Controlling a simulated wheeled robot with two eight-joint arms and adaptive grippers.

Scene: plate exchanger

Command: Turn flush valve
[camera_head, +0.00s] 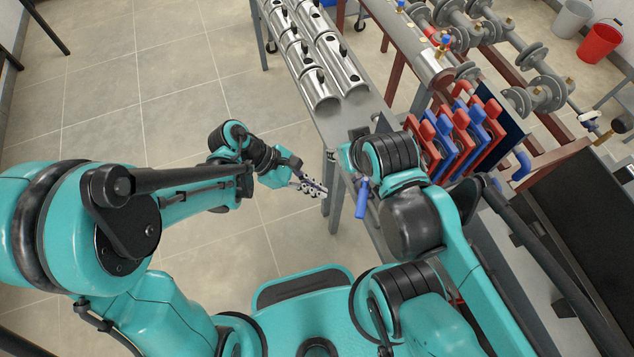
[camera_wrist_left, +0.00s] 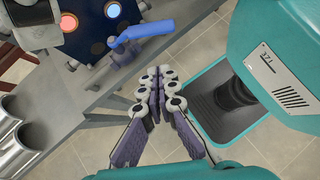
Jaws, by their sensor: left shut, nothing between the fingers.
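The flush valve shows as a blue lever handle (camera_head: 362,200) beside my right arm in the head view.
A grey bench (camera_head: 345,122) carries shiny metal half-cylinders (camera_head: 318,88). Red and blue exchanger plates (camera_head: 458,135) stand right of my right arm, with flanged pipes (camera_head: 545,92) behind. A bench leg (camera_head: 335,205) stands close by my left gripper. The tiled floor on the left is clear.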

